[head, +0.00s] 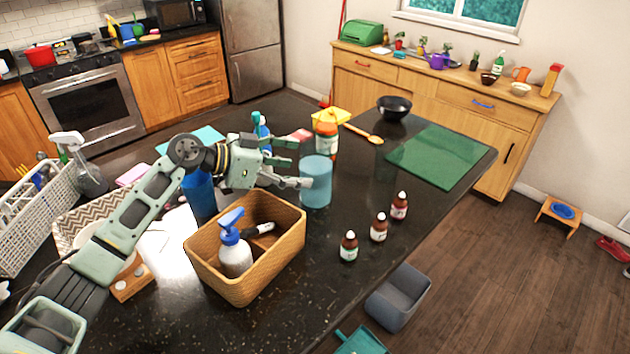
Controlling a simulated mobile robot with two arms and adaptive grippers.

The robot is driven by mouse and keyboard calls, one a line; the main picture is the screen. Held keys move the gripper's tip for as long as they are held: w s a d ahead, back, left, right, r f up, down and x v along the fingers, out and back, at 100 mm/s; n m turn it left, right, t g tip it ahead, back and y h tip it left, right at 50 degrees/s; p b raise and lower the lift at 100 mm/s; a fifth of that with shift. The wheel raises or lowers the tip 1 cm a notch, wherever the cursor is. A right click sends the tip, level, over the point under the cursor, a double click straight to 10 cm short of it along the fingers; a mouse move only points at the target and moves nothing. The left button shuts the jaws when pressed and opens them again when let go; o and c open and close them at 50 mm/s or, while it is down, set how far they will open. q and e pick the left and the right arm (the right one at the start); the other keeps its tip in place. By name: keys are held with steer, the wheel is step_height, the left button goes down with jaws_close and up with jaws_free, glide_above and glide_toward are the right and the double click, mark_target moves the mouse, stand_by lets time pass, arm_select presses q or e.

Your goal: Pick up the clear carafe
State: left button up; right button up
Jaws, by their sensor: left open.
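The clear carafe appears to be the see-through, light blue cylinder (317,190) standing upright on the dark counter, near the middle of the head view. My left gripper (301,161) comes in from the left and is open at the carafe's upper left side. One finger overlaps the front of the carafe in the picture; the other reaches toward its far side. I cannot tell whether either finger touches it. My right gripper is not in view.
A wicker basket (215,268) with a pump bottle (235,256) stands in front of the carafe. An orange-labelled bottle (327,138) stands close behind it. Small brown bottles (379,229) line the right. A dark blue cup (200,198) stands left, under my arm.

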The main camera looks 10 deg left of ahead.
mark_target(313, 169)
arm_select(q)
steer(key=shift+w+d+f+b, duration=0.15)
steer(key=shift+d+f+b, duration=0.2)
steer(key=shift+d+b, duration=0.2)
steer(key=shift+w+d+f+b, duration=0.15)
steer(key=shift+d+f+b, duration=0.15)
steer(key=shift+d+b, duration=0.2)
steer(key=shift+w+d+f+b, duration=0.3)
steer(key=shift+w+b, duration=0.05)
steer(key=shift+w, duration=0.15)
steer(key=shift+w+d+f+b, duration=0.25)
steer(key=shift+w+d+b, duration=0.1)
steer(key=shift+w, duration=0.15)
steer(key=shift+w+d, duration=0.15)
steer(key=shift+r, duration=0.1)
steer(key=shift+s+r, duration=0.2)
steer(key=shift+s, duration=0.1)
steer(key=shift+c, duration=0.7)
steer(key=shift+w+f, duration=0.1)
steer(key=shift+w, duration=0.05)
steer(key=c, duration=1.7)
